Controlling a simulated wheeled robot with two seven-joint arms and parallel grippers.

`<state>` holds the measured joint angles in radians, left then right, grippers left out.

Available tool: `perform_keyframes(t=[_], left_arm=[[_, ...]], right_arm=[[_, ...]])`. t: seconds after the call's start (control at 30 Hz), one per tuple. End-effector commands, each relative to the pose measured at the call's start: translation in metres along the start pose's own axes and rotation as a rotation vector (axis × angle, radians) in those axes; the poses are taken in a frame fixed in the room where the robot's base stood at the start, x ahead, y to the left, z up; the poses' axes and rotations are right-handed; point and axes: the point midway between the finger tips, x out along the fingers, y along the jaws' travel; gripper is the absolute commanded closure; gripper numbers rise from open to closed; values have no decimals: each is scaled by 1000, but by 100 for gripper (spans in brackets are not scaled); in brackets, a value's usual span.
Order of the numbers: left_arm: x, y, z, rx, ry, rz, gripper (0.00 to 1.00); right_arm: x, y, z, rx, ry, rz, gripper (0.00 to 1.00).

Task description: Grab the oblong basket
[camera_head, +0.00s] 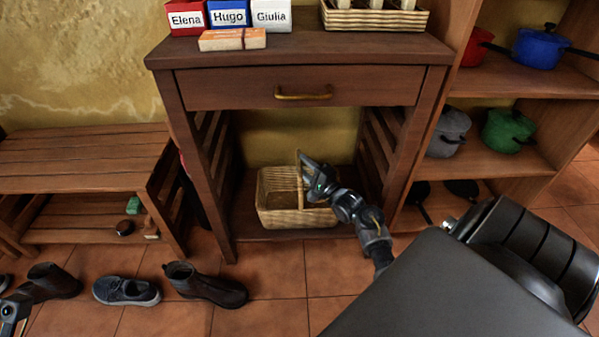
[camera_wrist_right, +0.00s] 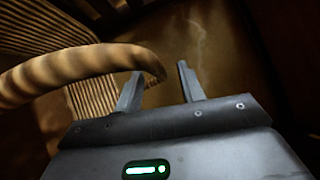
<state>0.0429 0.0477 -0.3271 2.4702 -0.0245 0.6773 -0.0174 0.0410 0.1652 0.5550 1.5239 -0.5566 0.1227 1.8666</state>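A wicker basket (camera_head: 287,216) with a tall arched handle (camera_head: 300,177) stands upright on the low shelf under the wooden table. My right gripper (camera_head: 305,160) is at the upper part of this handle. In the right wrist view its two fingers (camera_wrist_right: 160,88) are apart, so it is open. The handle (camera_wrist_right: 75,70) comes in from the left, crosses in front of the left finger and bends down between the fingers. The basket's woven wall shows behind. Part of my left gripper (camera_head: 12,312) shows at the lower left edge; its fingers are not clear.
The table (camera_head: 300,55) with its drawer and side slats encloses the basket. A low wicker tray (camera_head: 375,18) and name boxes (camera_head: 228,16) stand on top. Shoes (camera_head: 205,285) and a bench (camera_head: 85,160) are left; shelves with pots (camera_head: 510,130) are right.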

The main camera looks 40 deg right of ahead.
Motion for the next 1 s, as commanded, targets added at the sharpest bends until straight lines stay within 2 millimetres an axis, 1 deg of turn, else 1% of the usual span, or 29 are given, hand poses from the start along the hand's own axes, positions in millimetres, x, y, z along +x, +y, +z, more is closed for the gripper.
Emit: perform_keyframes(t=[0.03,0.1,0.2,0.47,0.77,1.0], left_arm=[[-4,3,-1,-9,18,6,64],[-1,5,0,-17,28,12,64],[2,7,-1,-23,39,18,64],[4,8,0,-25,39,19,64],[4,8,0,-25,39,19,64],[4,8,0,-24,39,19,64]], right_arm=[[7,5,0,-1,-1,-3,61],[17,4,0,0,0,-1,61],[24,2,0,0,0,0,61],[26,1,0,0,0,1,61],[26,1,0,0,0,1,100],[26,0,0,-1,0,-2,100]])
